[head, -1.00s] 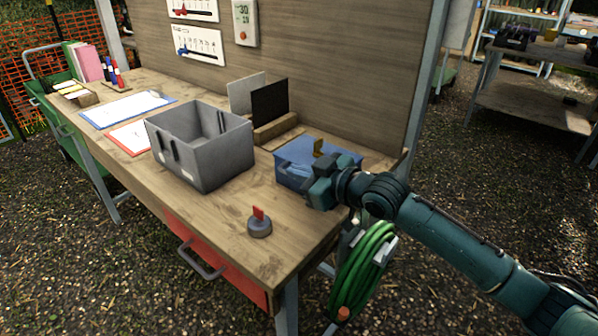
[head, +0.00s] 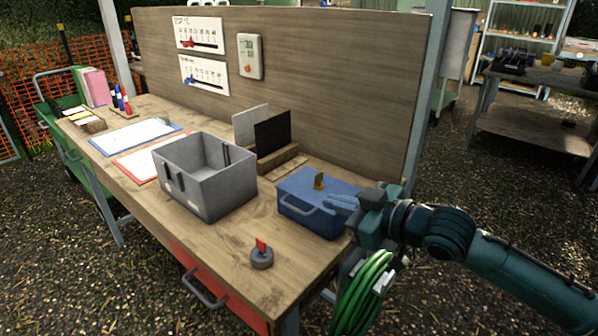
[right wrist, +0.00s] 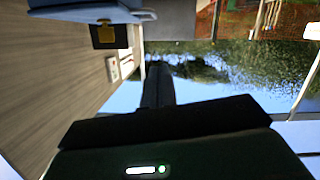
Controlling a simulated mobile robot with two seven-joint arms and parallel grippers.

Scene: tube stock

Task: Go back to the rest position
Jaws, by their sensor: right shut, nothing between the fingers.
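My right gripper (head: 338,203) is at the right end of the workbench, just beside and in front of the blue lidded box (head: 300,217). In the right wrist view the closed fingers (right wrist: 158,86) point away over the scene. A blue edge (right wrist: 75,12) with a yellow tab shows at the top left there. My left gripper is not in view.
On the workbench (head: 215,262) stand a grey open bin (head: 215,200), a small round grey piece with a red tab (head: 262,256), and upright plates in a wooden holder (head: 280,160). A green hose coil (head: 365,295) hangs at the right end.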

